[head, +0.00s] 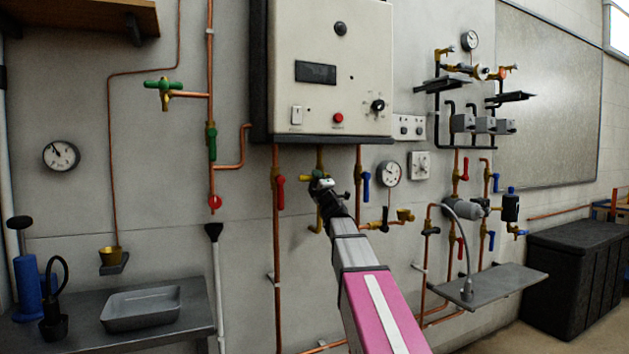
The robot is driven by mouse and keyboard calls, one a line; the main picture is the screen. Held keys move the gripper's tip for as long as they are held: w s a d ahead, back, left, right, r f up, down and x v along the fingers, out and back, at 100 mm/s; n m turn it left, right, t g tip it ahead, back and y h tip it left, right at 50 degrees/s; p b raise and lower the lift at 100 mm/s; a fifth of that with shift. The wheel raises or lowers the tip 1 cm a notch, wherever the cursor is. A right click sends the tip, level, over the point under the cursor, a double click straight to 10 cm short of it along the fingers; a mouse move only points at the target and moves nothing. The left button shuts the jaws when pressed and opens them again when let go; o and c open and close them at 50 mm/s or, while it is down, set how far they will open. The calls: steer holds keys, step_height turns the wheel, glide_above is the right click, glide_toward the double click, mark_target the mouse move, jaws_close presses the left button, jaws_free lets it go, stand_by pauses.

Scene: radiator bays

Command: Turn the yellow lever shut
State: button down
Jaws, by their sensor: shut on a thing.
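The yellow lever (306,178) is on a brass valve under the big wall-mounted boiler box, on a short pipe between two copper pipes. Its left end sticks out to the left, roughly level. My gripper (320,182) is at this valve, shut on the yellow lever. The gripper and wrist hide the lever's right part and much of the valve body. A small green part (318,173) shows just above the gripper.
A red lever (281,192) hangs close on the left, and a blue lever (366,186) on the right. The boiler box (330,65) overhangs closely above. A gauge (390,172) and a grey shelf (490,287) are to the right; a bench with a grey tray (140,308) is lower left.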

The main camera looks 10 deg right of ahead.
steer(key=c, duration=0.9)
jaws_free()
steer(key=shift+c, duration=0.2)
steer(key=v, duration=1.1)
